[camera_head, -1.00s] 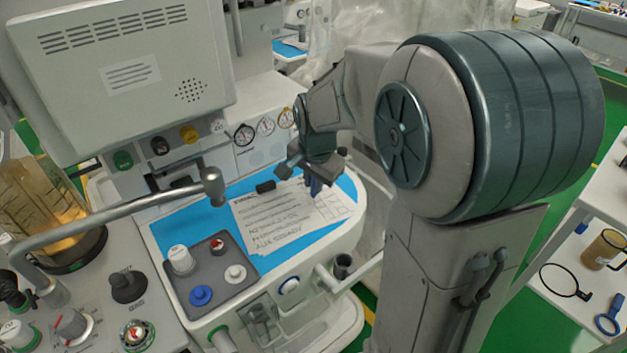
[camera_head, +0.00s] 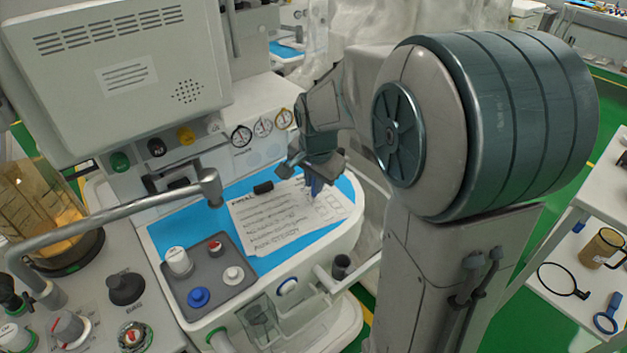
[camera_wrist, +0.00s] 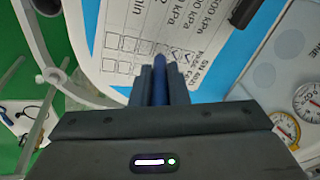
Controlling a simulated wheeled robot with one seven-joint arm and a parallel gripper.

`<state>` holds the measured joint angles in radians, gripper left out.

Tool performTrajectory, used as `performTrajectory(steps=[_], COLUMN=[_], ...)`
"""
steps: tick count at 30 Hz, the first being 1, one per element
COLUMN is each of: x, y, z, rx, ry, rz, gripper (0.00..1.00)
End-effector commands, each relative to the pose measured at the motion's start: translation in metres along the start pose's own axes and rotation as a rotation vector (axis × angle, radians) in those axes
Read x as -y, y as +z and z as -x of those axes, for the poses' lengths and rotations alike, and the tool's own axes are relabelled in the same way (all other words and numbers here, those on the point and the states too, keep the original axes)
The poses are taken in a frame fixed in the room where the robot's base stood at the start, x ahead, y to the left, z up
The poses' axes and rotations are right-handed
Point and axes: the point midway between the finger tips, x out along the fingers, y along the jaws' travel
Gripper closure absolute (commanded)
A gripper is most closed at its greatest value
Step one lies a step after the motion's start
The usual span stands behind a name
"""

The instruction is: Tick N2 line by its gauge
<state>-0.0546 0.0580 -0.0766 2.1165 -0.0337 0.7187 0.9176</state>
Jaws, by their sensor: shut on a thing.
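The checklist sheet (camera_head: 275,222) lies on the blue worktop of the anaesthesia machine, with printed lines and a column of boxes along its right side. My gripper (camera_head: 314,178) is shut on a blue pen (camera_wrist: 160,68), tip down over the box column; I cannot tell whether the tip touches the paper. Small blue marks show by boxes near the tip. Three round gauges (camera_head: 262,127) sit on the panel behind the sheet.
A small black block (camera_head: 263,188) lies at the sheet's top edge. A grey tray (camera_head: 226,285) with several knobs is at front left. A bent metal arm (camera_head: 120,215) crosses the left side. A white side table (camera_head: 560,285) with a mug (camera_head: 603,248) stands at right.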

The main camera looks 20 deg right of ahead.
Motion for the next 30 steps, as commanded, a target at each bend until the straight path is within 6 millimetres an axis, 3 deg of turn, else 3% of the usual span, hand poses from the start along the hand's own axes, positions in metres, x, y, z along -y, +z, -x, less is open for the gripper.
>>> performTrajectory(steps=[14, 30], x=[-0.001, 0.007], y=[-0.001, -0.009], z=[0.002, 0.043], rx=[0.001, 0.000], ry=[0.001, 0.000], rz=[0.000, 0.000], gripper=[1.00, 1.00])
